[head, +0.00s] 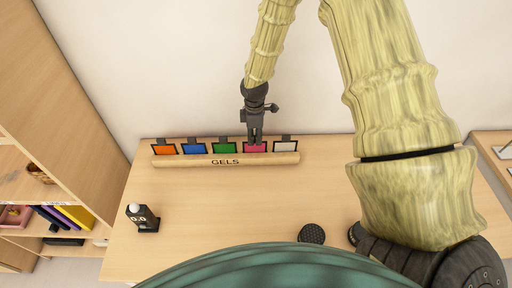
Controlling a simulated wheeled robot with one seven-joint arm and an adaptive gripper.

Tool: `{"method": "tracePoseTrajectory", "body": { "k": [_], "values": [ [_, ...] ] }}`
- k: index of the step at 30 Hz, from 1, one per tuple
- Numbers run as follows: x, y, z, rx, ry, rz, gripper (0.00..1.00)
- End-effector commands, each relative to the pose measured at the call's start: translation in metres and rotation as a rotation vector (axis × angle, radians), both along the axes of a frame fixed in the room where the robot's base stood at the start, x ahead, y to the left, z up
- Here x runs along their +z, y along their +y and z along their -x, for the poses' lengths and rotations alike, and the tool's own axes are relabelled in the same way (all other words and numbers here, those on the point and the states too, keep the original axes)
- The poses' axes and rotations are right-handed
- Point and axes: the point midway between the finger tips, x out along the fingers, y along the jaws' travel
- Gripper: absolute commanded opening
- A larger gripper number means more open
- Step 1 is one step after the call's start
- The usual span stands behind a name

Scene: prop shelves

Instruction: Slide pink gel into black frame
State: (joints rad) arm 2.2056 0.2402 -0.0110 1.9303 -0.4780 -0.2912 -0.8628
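The pink gel (256,149) stands in a wooden rack (226,160) lettered "GELS", fourth from the left, with dark edging around it. My gripper (255,141) points down at the pink gel, its fingertips overlapping the gel's upper part in the picture. Whether the fingers touch or grip it cannot be told at this size. A small black upright object (147,219) with white "0.0" markings and a pale round top stands at the left of the table; I cannot tell whether it is the black frame.
Orange (164,149), blue (194,149), green (224,148) and white (286,146) gels share the rack. A dark round object (311,234) lies near the front. A wooden shelf (62,120) stands left. The table's middle is clear.

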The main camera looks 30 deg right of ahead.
Motion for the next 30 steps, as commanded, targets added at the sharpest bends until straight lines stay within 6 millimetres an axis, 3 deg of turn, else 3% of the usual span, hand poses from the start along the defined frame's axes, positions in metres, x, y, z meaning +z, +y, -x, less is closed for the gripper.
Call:
{"method": "tracePoseTrajectory", "body": {
  "k": [1,3,14,30],
  "values": [
    [-0.001,0.000,-0.001,-0.001,0.000,0.000,0.12],
    [-0.001,-0.001,-0.001,-0.002,0.001,0.000,0.00],
    [0.001,-0.002,0.000,-0.002,0.001,0.000,0.00],
    [0.021,-0.001,0.000,-0.002,0.001,0.000,0.00]
  ]
}}
